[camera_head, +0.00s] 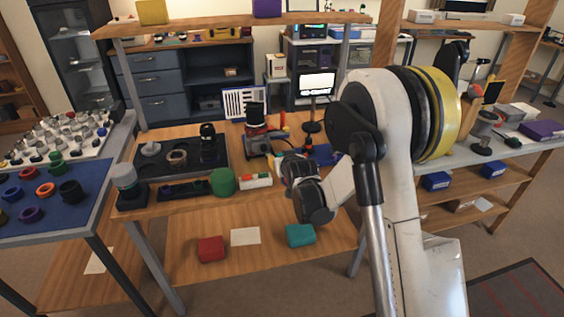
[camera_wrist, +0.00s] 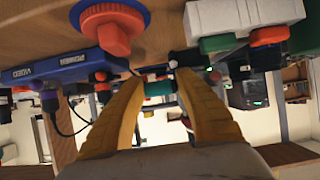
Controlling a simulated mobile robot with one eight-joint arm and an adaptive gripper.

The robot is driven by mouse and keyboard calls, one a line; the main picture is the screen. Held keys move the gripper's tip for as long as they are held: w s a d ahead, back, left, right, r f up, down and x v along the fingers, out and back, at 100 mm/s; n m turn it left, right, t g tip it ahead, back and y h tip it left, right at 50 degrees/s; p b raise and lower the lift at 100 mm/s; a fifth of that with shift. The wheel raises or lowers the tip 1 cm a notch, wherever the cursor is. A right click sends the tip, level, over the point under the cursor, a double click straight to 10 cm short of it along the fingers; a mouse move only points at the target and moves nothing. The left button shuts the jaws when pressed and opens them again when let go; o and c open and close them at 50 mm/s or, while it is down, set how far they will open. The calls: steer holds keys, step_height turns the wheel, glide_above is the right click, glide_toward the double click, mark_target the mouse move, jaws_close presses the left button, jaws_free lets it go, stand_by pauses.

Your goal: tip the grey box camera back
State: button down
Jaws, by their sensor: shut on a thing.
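I cannot clearly see whether the camera is tilted.
A blue module marked POWER and VIDEO (camera_wrist: 60,70), a red knob (camera_wrist: 115,35) and a white box (camera_wrist: 240,14) are close around the fingers. A green cylinder (camera_head: 223,181) stands near the bench's front edge. A black lens (camera_head: 255,114) stands behind the camera.

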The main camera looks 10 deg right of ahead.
steer(key=shift+d+f+t, duration=0.3)
steer(key=shift+f+t, duration=0.05)
steer(key=shift+t, duration=0.15)
steer(key=shift+w, duration=0.1)
steer(key=c, duration=1)
jaws_free()
steer(key=shift+d, duration=0.25)
steer(key=shift+a, duration=0.2)
